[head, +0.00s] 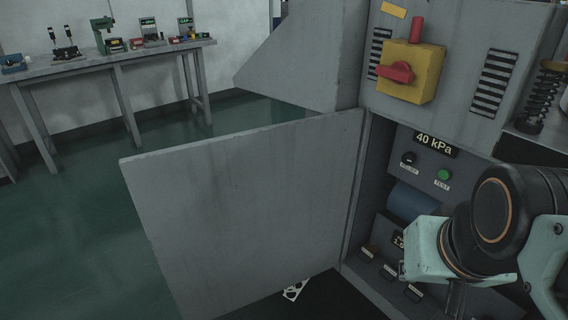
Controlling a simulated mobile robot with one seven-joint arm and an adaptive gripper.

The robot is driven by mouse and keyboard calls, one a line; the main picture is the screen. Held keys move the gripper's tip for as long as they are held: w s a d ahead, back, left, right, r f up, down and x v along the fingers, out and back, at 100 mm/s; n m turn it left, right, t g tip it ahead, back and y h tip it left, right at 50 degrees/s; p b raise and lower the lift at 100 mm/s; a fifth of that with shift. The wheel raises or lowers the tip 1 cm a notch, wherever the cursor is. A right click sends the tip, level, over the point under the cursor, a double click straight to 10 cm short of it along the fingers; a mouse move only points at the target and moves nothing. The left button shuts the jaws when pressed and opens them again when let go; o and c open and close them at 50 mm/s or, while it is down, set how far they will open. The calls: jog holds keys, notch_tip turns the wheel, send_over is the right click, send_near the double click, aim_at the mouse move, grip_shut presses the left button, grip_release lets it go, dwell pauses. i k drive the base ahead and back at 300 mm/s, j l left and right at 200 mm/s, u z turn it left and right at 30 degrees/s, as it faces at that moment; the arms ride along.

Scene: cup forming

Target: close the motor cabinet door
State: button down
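The motor cabinet door (245,215) is a flat grey panel, standing wide open and swung out to the left. It joins the motor cabinet (352,190) along the left side of the opening. The opening shows a "40 kPa" display (436,144), a green button (444,174), a black knob and a blue cylinder (407,203). My pale green and black arm is at lower right, in front of the opening and apart from the door. A dark part below its wrist may be my gripper (455,300); no fingers show clearly, so its opening is hidden.
A yellow switch box (415,84) with a red handle sticks out above the opening. A spring (541,98) stands at the right. A bench (110,62) with small devices is along the back wall. The green floor (70,220) left of the door is clear.

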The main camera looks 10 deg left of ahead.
aim_at(231, 222)
jog(key=j+u, duration=0.15)
jog(key=u, duration=0.3)
jog(key=j+u, duration=0.2)
jog(key=u, duration=0.3)
jog(key=i+j+u, duration=0.25)
jog(key=j+u, duration=0.2)
jog(key=i+j+u, duration=0.3)
jog(key=j+u, duration=0.2)
jog(key=i+j+u, duration=0.25)
jog(key=u, duration=0.2)
jog(key=i+j+z, duration=0.1)
jog(key=i+z, duration=0.25)
jog(key=i+j+z, duration=0.35)
jog(key=i, duration=0.2)
jog(key=i+z, duration=0.15)
jog(key=z, duration=0.3)
jog(key=i+z, duration=0.15)
jog(key=z, duration=0.3)
jog(key=i+j+z, duration=0.1)
jog(key=z, duration=0.35)
jog(key=i+j+z, duration=0.1)
jog(key=z, duration=0.35)
jog(key=i+j+z, duration=0.15)
jog(key=z, duration=0.35)
jog(key=i+j+z, duration=0.15)
jog(key=z, duration=0.3)
jog(key=j+z, duration=0.4)
jog(key=i+j+z, duration=0.1)
jog(key=z, duration=0.35)
jog(key=j+z, duration=0.4)
